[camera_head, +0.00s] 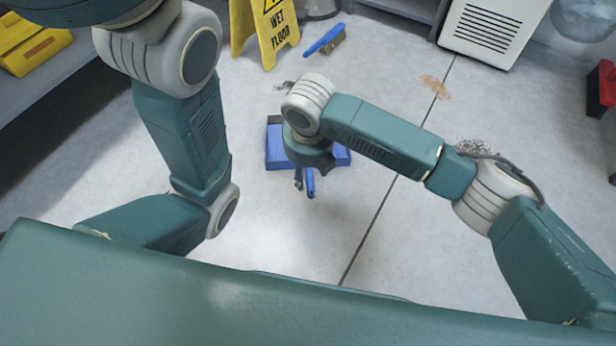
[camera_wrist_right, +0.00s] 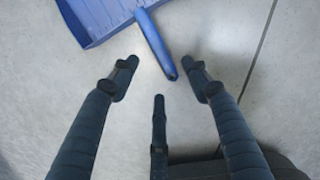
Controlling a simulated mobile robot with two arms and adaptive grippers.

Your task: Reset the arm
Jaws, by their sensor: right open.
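My right arm (camera_head: 380,140) reaches in from the right in the head view. Its gripper (camera_head: 304,182) points down over the floor and partly covers a blue dustpan (camera_head: 277,152). In the right wrist view the gripper (camera_wrist_right: 160,80) is open, with its dark fingers spread and nothing held. The blue dustpan (camera_wrist_right: 97,17) lies beyond the fingertips there, and its handle (camera_wrist_right: 156,45) points in between them. I cannot tell the height of the fingers above the handle. My left arm (camera_head: 190,135) shows at the left, but its gripper is out of view.
A yellow wet floor sign (camera_head: 262,30) and a blue brush (camera_head: 325,40) are at the back. A brown stain (camera_head: 435,87) and dark debris (camera_head: 477,147) mark the floor. A white vented unit (camera_head: 490,30) and red item (camera_head: 606,85) stand right. Yellow boxes (camera_head: 35,50) sit left.

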